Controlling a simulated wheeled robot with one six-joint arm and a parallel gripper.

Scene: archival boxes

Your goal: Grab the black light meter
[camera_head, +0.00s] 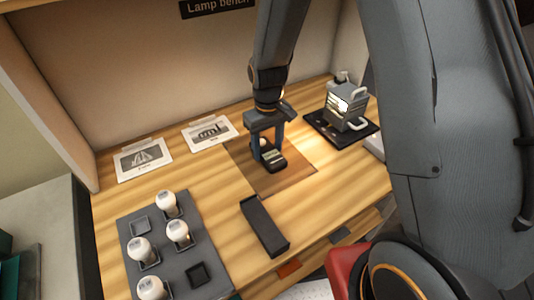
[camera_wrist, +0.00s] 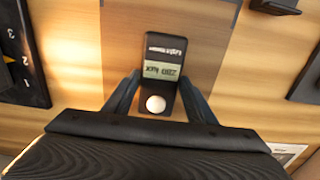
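The black light meter (camera_head: 272,161) lies on the brown mat on the desk. In the wrist view the light meter (camera_wrist: 163,46) shows a lit display reading 280 lux and a white dome at its near end. My gripper (camera_head: 269,151) is down at the meter, with its fingers on either side of it. In the wrist view my gripper (camera_wrist: 160,77) is open around the dome end, with narrow strips of mat visible beside the meter. Whether either fingertip touches the meter is hard to tell.
A dark elongated block (camera_head: 265,227) lies in front of the mat (camera_head: 298,174). A grey tray (camera_head: 205,232) with several white bulbs is at front left. A grey metal device (camera_head: 347,106) stands on a black tray (camera_head: 318,123) at right. Two picture cards (camera_head: 143,160) lie at the back.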

